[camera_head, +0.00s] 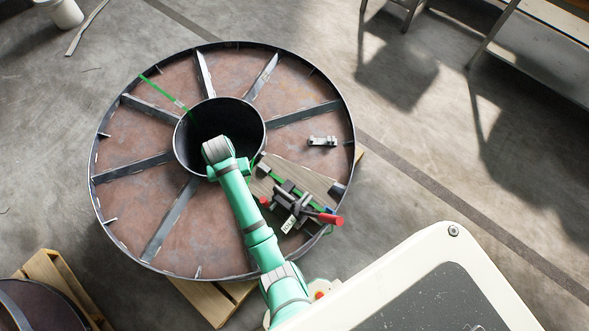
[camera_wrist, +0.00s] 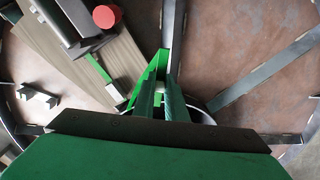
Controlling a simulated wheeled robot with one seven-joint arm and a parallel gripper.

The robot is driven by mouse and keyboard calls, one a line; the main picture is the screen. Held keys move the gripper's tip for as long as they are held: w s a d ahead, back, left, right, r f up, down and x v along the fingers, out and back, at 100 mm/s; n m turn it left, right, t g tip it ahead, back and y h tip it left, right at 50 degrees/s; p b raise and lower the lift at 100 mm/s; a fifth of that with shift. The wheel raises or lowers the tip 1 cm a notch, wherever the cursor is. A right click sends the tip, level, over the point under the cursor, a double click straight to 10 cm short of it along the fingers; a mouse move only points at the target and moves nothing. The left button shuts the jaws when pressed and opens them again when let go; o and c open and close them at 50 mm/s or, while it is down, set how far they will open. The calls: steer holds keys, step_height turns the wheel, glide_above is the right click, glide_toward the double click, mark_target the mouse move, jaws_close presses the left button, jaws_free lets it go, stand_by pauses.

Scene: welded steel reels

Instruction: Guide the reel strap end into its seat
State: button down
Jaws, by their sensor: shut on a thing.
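The large steel reel (camera_head: 131,201) lies flat, with dark spokes and a round open hub (camera_head: 181,137). My gripper (camera_wrist: 170,82) shows in the wrist view, its two fingers close together on a bright green strap end (camera_wrist: 150,76). In the head view my arm reaches over the hub and hides the fingers; whether the strap end touches a seat cannot be told. A green strap (camera_head: 163,93) runs from the reel's upper-left rim to the hub. Another green strap piece (camera_wrist: 97,67) lies along a wooden board (camera_wrist: 122,56), ending at a pale block.
A dark clamp-like tool with a red handle end (camera_head: 331,219) sits on the board at the reel's right. A small metal bracket (camera_head: 322,141) lies on the reel. A wooden pallet (camera_head: 216,304) is underneath. A bench stands at upper right.

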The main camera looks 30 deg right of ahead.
steer(key=s+d+r+m, duration=0.1)
steer(key=s+d+m, duration=0.4)
steer(key=d+m, duration=0.4)
steer(key=s+d+r+m, duration=0.2)
steer(key=s+d+m, duration=0.2)
steer(key=d+m, duration=0.6)
steer(key=m, duration=0.9)
steer(key=shift+s+d+r+m, duration=0.15)
steer(key=shift+s+r+m, duration=0.1)
steer(key=shift+s+m, duration=0.1)
steer(key=shift+w+r, duration=0.1)
steer(key=shift+w, duration=0.05)
steer(key=shift+f, duration=3.9)
stand_by(0.8)
